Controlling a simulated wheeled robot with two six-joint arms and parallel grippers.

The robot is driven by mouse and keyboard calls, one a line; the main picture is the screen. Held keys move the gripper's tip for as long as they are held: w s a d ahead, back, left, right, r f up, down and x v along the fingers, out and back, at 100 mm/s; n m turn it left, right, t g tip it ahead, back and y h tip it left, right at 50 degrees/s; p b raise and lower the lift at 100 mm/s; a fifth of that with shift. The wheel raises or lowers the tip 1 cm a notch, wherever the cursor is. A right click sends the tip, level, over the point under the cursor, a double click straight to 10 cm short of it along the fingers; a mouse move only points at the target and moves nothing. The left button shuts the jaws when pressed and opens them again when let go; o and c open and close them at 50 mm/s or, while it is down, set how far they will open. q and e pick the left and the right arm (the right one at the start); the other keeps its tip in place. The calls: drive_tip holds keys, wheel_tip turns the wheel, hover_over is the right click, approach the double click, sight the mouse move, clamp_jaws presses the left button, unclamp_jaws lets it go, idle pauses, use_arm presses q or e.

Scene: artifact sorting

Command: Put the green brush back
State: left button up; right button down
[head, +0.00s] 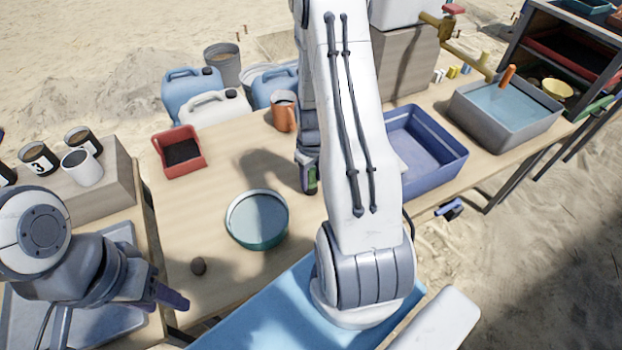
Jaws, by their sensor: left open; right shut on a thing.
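My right arm reaches across the middle of the head view, and its gripper (309,188) points down over the table, behind the bowl. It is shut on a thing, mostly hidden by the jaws. A small green part (311,174) shows there; it looks like the green brush, but its shape is not clear.
A green bowl with pale contents (257,243) stands mid-table. Around it are a red bin (180,168), a brown mug (284,112), a blue bin (455,155) and a grey water tray (462,108). Jugs stand behind.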

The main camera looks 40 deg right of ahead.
drive_tip(key=shift+f, duration=0.2)
drive_tip(key=shift+c, duration=1.8)
unclamp_jaws()
drive_tip(key=shift+r, duration=0.4)
wheel_tip(320, 180, up, 12)
drive_tip(key=shift+f+p, duration=0.25)
drive_tip(key=shift+p, duration=0.15)
